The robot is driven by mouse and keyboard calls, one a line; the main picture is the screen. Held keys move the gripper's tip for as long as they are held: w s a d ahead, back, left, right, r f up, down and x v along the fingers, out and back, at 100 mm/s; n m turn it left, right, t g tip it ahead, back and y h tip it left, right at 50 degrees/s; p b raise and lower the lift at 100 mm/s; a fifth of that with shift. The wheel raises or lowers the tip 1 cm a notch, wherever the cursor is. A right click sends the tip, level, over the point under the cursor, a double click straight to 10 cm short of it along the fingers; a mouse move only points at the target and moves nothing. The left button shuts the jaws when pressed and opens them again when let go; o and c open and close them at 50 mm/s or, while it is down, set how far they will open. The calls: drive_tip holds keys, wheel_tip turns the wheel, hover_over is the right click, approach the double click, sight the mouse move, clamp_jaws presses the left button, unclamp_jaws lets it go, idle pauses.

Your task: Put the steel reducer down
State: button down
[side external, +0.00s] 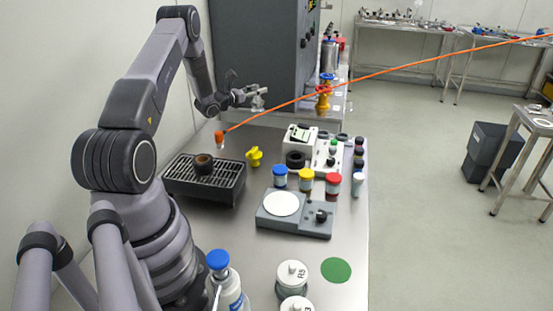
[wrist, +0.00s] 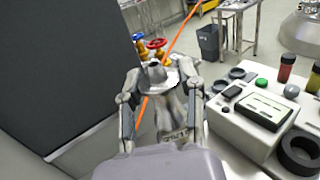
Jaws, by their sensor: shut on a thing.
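My gripper (side external: 255,97) is high above the far part of the steel bench, next to the tall grey cabinet. It is shut on the steel reducer (side external: 258,103), a small pale metal piece at the fingertips. In the wrist view the reducer (wrist: 156,75) shows between the two fingers of my gripper (wrist: 160,88), with a narrow top and a wider flange below. The fingers hide part of its sides. It is held clear of the bench.
An orange cable (side external: 400,70) crosses the air close by my gripper. Below are a black slatted tray (side external: 180,183) bearing a dark ring, a yellow fitting (side external: 254,157), a white instrument (side external: 299,137) and lidded jars (side external: 306,180). A green disc (side external: 336,270) lies on the near bench.

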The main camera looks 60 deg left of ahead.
wheel_tip(320, 180, down, 14)
drive_tip(key=shift+r, duration=0.25)
idle(0.4)
drive_tip(key=shift+f, duration=0.55)
idle(0.4)
drive_tip(key=c, duration=0.6)
unclamp_jaws()
